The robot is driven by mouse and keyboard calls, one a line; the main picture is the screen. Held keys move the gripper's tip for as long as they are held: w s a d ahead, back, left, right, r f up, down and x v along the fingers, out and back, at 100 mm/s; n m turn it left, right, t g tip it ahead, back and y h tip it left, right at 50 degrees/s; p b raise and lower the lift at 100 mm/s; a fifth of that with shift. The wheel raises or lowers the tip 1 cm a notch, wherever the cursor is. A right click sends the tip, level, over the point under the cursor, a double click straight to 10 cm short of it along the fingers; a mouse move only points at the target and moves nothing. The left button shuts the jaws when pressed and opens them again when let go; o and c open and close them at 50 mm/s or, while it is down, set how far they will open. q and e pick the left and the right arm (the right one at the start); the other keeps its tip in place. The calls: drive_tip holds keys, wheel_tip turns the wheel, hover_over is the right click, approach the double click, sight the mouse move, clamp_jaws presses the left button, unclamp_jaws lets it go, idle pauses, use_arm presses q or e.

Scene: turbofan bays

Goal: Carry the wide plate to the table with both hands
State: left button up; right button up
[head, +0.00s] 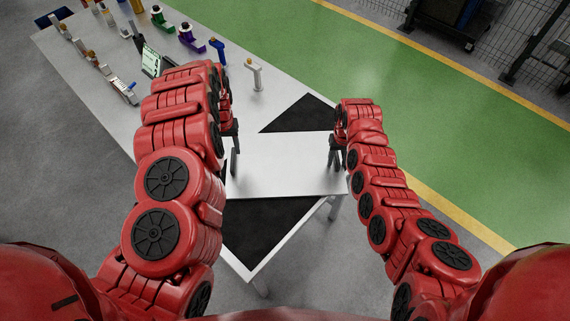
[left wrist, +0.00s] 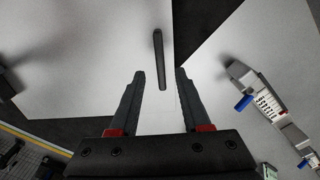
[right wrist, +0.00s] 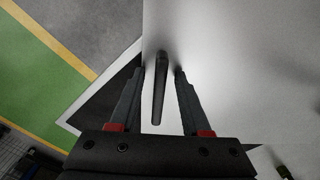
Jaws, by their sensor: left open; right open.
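The wide plate (head: 285,165) is a flat pale grey sheet lying over a black mat at the near end of the white table. A dark bar handle stands near each end. My left gripper (head: 235,158) is over the plate's left end. In the left wrist view its fingers (left wrist: 160,75) are open, with the left handle (left wrist: 160,60) between and beyond the tips. My right gripper (head: 335,155) is over the right end. In the right wrist view its fingers (right wrist: 158,72) are open on both sides of the right handle (right wrist: 160,85), not closed on it.
The black mat (head: 268,228) shows in front of and behind the plate. Several tools and coloured parts stand along the far part of the table (head: 100,105), including a small screen (head: 151,60) and a white post (head: 254,73). Green floor (head: 440,110) lies to the right.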

drive_tip(key=shift+r, duration=0.15)
use_arm(q)
wheel_tip(320, 180, up, 5)
drive_tip(key=shift+r, duration=0.15)
use_arm(e)
wheel_tip(320, 180, up, 12)
idle(0.4)
drive_tip(key=shift+s+f, duration=0.1)
drive_tip(key=shift+f, duration=0.1)
idle(0.4)
